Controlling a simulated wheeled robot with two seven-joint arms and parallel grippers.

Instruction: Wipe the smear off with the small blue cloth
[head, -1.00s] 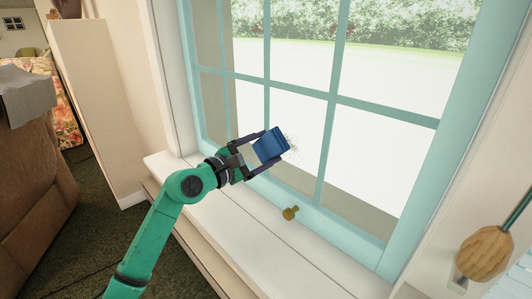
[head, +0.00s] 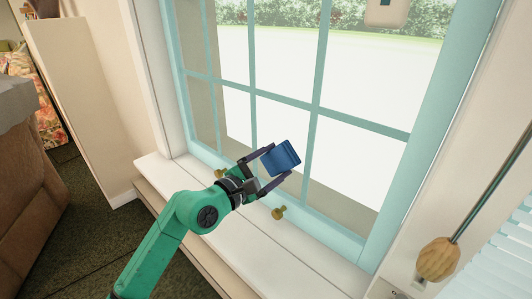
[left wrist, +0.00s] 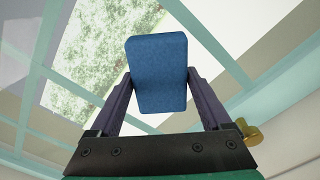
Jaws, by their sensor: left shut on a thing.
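The small blue cloth (head: 283,157) is a folded, block-like pad in front of the lower window panes. My left gripper (head: 281,161) is shut on it, one finger at each side. In the left wrist view the cloth (left wrist: 158,75) stands between the two dark fingers, with the window behind it. I cannot tell whether the cloth touches the glass. I see no smear on the panes (head: 350,165) in the head view now; the cloth may hide part of the glass. My right gripper is not in view.
The teal window frame (head: 402,190) has thin bars across the glass. The white sill (head: 270,258) is mostly clear. A wooden object on a rod (head: 438,258) is at the right.

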